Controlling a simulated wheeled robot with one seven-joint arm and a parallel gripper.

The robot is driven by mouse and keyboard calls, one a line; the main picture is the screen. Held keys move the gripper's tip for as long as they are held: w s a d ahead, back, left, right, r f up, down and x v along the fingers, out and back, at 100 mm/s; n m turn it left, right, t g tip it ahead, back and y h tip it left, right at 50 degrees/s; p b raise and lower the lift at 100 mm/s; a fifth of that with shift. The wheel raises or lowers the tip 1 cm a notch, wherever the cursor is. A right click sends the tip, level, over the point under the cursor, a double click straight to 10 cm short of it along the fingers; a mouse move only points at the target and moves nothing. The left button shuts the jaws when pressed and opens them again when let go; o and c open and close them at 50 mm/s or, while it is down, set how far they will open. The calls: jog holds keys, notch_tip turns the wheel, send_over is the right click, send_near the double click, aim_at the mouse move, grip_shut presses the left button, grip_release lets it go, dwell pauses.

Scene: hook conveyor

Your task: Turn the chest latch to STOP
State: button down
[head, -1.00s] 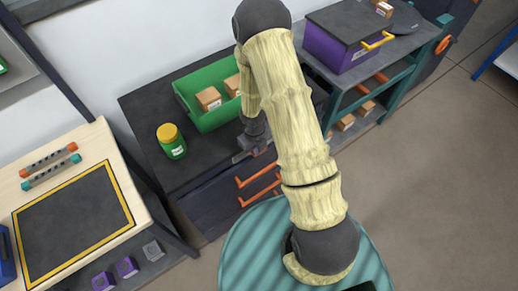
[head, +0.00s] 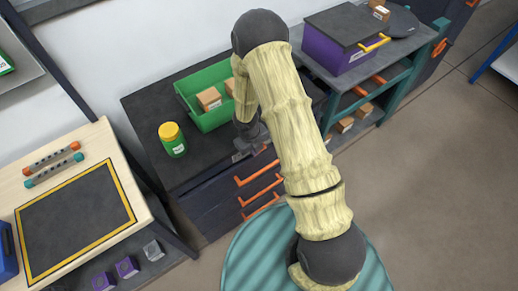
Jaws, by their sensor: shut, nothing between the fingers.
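The dark drawer chest (head: 207,207) stands in front of my base, with several orange bar handles (head: 256,170) on its front. My gripper (head: 254,148) is at the top front edge of the chest, above the highest orange handle. It is small and dark here, and its fingers are shut and empty. A small pale label (head: 238,157) shows on the edge just left of it. I cannot make out the latch or its STOP mark; my gripper and arm cover part of that edge. Whether the gripper touches the chest I cannot tell.
A green bin (head: 191,97) with small cartons and a green jar with a yellow lid (head: 172,138) stand on the chest top. A teal shelf unit (head: 390,95) with a purple box (head: 330,52) is to the right. A wooden bench (head: 150,205) is left.

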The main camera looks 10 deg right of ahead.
jog(key=shift+a+f, duration=0.15)
jog(key=shift+a, duration=0.05)
jog(key=shift+s+a+f+p, duration=0.2)
jog(key=shift+a+f+p, duration=0.1)
jog(key=shift+p, duration=0.1)
jog(key=shift+r, duration=0.1)
dwell(0.4)
jog(key=s+a+r+p, duration=0.2)
jog(key=a+r, duration=0.5)
jog(key=r, duration=0.4)
jog(key=shift+s+r+p, duration=0.3)
jog(key=shift+s+p, duration=0.1)
jog(key=shift+s, duration=0.15)
